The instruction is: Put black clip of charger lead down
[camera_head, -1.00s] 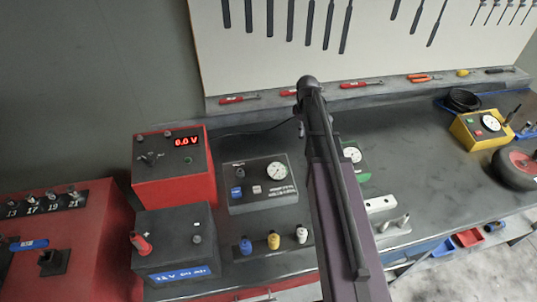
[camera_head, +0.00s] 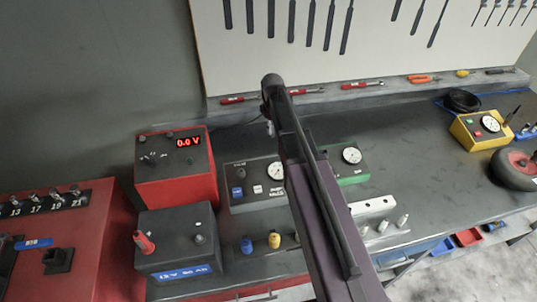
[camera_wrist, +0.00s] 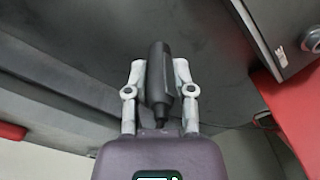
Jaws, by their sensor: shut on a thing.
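My gripper (camera_wrist: 160,68) is shut on the black clip (camera_wrist: 159,88) in the wrist view, one pale finger on each side of its dark body. The dark bench surface shows behind the clip; I cannot tell whether they touch. In the head view my arm hides most of the gripper and the clip. The red charger (camera_head: 175,182) reads 0.0 V and stands at the back left of the bench. A red clip (camera_head: 143,242) sits on the left post of the black battery (camera_head: 178,262) in front of it. The battery's other post (camera_head: 199,239) looks bare.
A grey gauge box (camera_head: 250,198) stands right of the charger, partly behind my arm. A green gauge box (camera_head: 348,168) is right of my arm. Blue and yellow caps (camera_head: 274,240) stand at the front. The bench (camera_head: 425,160) is largely clear toward the yellow gauge box (camera_head: 480,130).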

